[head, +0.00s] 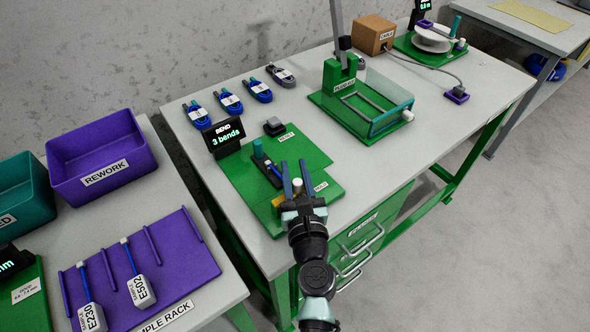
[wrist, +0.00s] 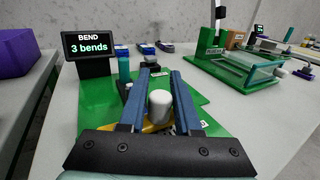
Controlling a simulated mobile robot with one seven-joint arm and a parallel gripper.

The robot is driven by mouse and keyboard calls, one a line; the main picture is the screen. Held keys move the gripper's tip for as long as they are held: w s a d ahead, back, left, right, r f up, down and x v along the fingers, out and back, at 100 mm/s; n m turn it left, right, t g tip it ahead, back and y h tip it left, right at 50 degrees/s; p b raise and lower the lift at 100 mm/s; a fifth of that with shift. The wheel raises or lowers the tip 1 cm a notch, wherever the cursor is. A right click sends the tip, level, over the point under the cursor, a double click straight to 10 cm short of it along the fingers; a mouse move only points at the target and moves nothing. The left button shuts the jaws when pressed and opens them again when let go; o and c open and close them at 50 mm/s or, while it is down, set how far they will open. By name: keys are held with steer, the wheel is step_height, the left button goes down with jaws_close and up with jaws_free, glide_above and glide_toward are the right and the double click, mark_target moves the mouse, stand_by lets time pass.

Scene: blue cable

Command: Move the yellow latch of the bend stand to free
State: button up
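The bend stand (head: 252,200) is a green plate on the bench, with a black screen (head: 224,137) reading "BEND 3 bends"; the screen also shows in the wrist view (wrist: 90,44). Part of the yellow latch (head: 277,200) shows beside my gripper. In the wrist view a yellow strip (wrist: 121,127) shows low down, mostly hidden by my gripper. A white knob (wrist: 160,106) stands upright between my fingers; I cannot tell whether it joins the latch. My gripper (head: 292,168) is open, its blue fingers on either side of the knob, with gaps visible in the wrist view (wrist: 160,73).
A teal post (head: 259,150) stands on the plate left of my fingers. A dark block (head: 274,127) sits behind. Several blue and grey cable coils (head: 230,102) lie at the back. A green fixture (head: 345,98) stands to the right, with bare bench between.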

jaws_close()
stand_by(1.1)
